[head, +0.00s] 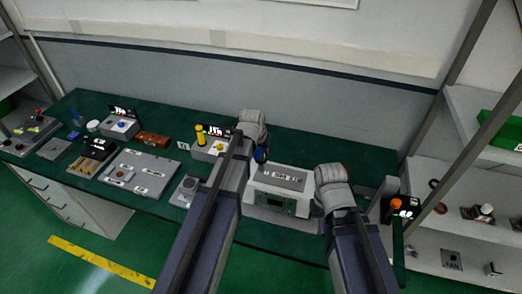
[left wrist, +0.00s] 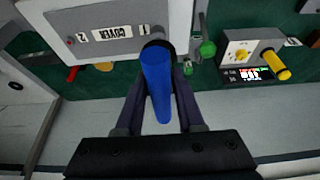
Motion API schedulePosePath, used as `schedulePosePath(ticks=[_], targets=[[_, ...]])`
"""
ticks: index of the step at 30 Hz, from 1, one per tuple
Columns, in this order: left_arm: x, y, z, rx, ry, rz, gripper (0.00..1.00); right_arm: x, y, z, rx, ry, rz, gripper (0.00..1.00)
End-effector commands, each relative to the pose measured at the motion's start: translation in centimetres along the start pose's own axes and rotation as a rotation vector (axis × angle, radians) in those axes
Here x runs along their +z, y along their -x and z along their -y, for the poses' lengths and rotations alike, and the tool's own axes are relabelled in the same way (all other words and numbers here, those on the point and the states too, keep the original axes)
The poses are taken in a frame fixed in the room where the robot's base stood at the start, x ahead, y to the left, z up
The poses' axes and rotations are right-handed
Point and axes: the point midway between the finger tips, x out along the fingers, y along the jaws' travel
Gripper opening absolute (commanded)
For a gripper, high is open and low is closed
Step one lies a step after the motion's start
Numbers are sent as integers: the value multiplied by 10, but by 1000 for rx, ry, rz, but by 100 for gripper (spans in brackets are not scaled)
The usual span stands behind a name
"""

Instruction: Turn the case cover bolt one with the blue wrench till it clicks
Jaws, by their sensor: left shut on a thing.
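My left gripper (left wrist: 158,80) is shut on the blue wrench (left wrist: 157,95). The wrench's blue handle points toward the camera in the left wrist view, and a bit of blue shows in the head view (head: 260,154). Its dark head is at the edge of the grey case cover (left wrist: 105,20), close to the mark 1. The wrench hides bolt one, so I cannot tell whether it is seated. The mark 2 is farther left on the cover. The white generator case (head: 270,202) stands between my arms. My right gripper (head: 333,176) is at its right side; its fingers are hidden.
A box with a yellow handle (head: 200,135) stands left of the generator. Panels, a brown item (head: 152,139) and small devices fill the left of the green bench. A device with an orange knob (head: 396,205) is right of my right arm. Shelves stand at both sides.

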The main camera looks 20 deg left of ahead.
Motion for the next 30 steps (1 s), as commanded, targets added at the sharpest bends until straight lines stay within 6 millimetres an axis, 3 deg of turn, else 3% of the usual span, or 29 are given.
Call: schedulePosePath(ticks=[30], targets=[[3,-8,0,0,0,-1,0,0,-9,1,0,0,0,0]])
